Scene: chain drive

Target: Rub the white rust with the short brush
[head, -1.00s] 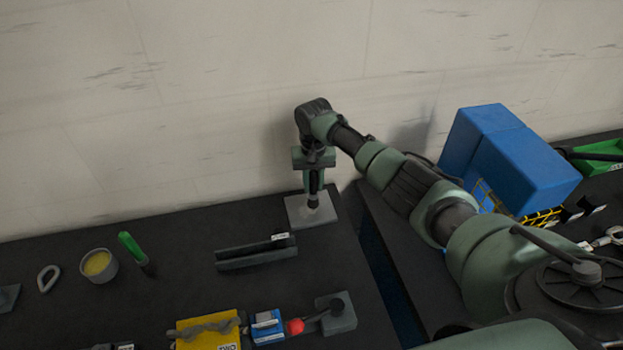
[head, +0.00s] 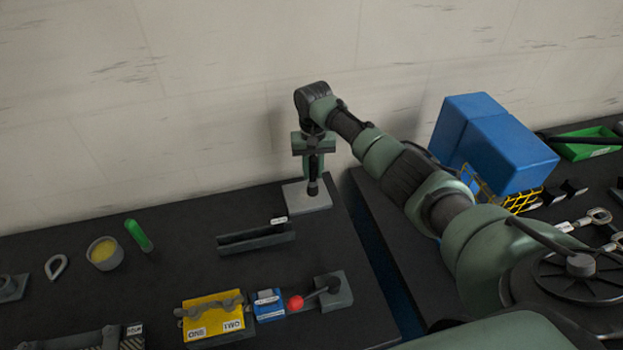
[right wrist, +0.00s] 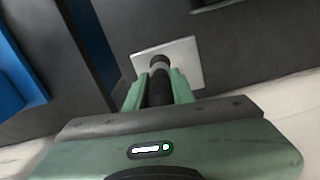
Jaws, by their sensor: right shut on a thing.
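My right gripper (head: 313,178) points down over a pale square plate (head: 308,204) at the back right of the table. It is shut on a dark upright cylindrical tool (head: 313,188), which could be the short brush; no bristles can be made out. In the right wrist view the tool (right wrist: 159,88) stands between the green fingers of my right gripper (right wrist: 160,85), its round end at the plate (right wrist: 183,58). I cannot tell whether it presses on the plate. No white rust can be told apart on the plate. My left gripper is not in view.
A green-handled tool (head: 139,236) lies beside a tin of yellow stuff (head: 103,254). A dark channel (head: 255,239) lies in front of the plate. A yellow block (head: 213,315) and a red-knobbed lever (head: 296,302) stand nearer. Blue boxes (head: 497,145) stand right, past a gap between tables.

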